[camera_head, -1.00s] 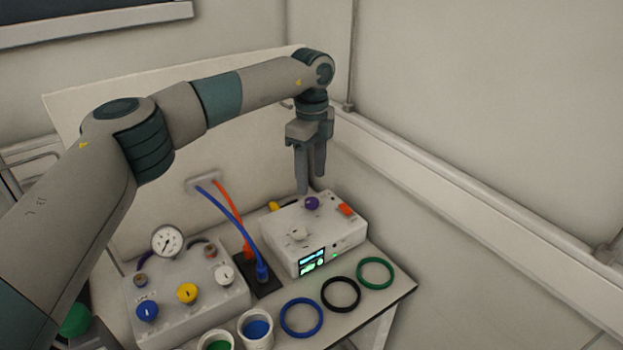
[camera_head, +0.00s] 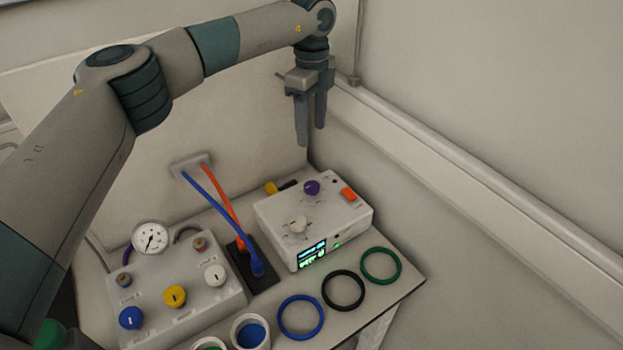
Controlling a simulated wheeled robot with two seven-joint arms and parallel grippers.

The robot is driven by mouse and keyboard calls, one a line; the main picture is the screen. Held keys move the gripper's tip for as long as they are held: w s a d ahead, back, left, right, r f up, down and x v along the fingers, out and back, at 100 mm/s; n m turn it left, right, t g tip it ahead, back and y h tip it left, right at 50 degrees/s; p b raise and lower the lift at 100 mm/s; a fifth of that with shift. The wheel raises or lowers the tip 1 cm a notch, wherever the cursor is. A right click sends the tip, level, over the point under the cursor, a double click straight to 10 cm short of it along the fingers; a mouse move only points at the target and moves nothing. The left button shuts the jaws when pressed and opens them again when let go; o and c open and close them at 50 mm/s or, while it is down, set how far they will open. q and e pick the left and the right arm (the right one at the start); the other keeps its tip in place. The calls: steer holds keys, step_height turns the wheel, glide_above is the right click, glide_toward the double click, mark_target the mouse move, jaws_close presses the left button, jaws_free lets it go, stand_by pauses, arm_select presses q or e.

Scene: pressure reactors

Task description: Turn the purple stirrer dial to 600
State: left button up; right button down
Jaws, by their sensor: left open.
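The purple stirrer dial (camera_head: 311,187) sits on the top of a white control box (camera_head: 340,212) at the back right of the table. The display's figures are too small to read. My left gripper (camera_head: 311,138) points down above and behind the purple dial. Its two fingers are apart, empty and clear of the dial. My right gripper is not in view.
A grey box with blue, yellow and white knobs (camera_head: 175,296) and a gauge (camera_head: 150,238) stands at the left. Blue and orange cables (camera_head: 223,222) run to a dark socket. Blue, black and green rings (camera_head: 380,266) lie along the front. A wall rises at the right.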

arm_select(q)
steer(key=p, duration=0.6)
glide_toward(311, 185)
step_height(311, 185, down, 7)
steer(key=shift+f, duration=0.7)
steer(key=c, duration=1.1)
steer(key=shift+o, duration=0.2)
